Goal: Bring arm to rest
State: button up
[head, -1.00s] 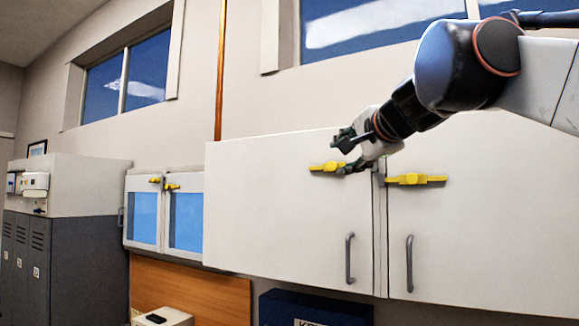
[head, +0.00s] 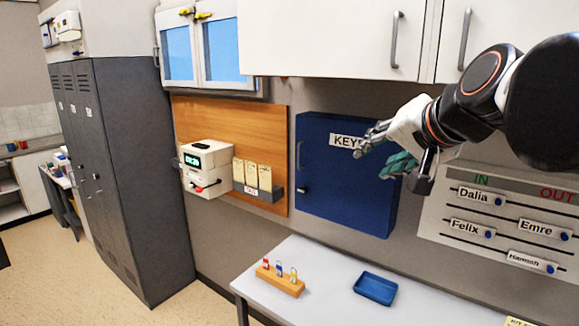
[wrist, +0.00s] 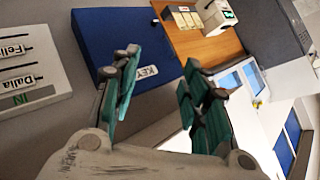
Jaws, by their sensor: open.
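My gripper (head: 378,150) is in the right half of the head view, in front of the blue key cabinet (head: 345,190) and below the white wall cupboards. Its fingers with green pads are apart and nothing is between them. In the wrist view my gripper (wrist: 160,80) also shows open and empty, with the blue key cabinet (wrist: 110,35) behind its fingers. My arm reaches in from the right edge of the head view.
White cupboards (head: 330,40) hang above. An IN/OUT board (head: 500,215) is on the wall at right. Below, a table (head: 330,280) bears a wooden key block (head: 278,281) and a blue tray (head: 375,288). Grey lockers (head: 120,160) stand at left.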

jog(key=s+d+f+n+g+h+b, duration=0.1)
jog(key=s+f+b, duration=0.4)
jog(key=f, duration=1)
jog(key=s+d+f+n+g+h+b, duration=0.1)
jog(key=s+f+b, duration=0.3)
jog(key=f, duration=1.1)
jog(key=s+d+f+n+g+h+b, duration=0.1)
jog(key=s+f+b, duration=0.4)
jog(key=f, duration=0.9)
jog(key=s+n+g, duration=0.1)
jog(key=s+n, duration=0.1)
jog(key=shift+s+d+f+n+b, duration=0.3)
jog(key=shift+s+f, duration=0.05)
jog(key=shift+f, duration=0.05)
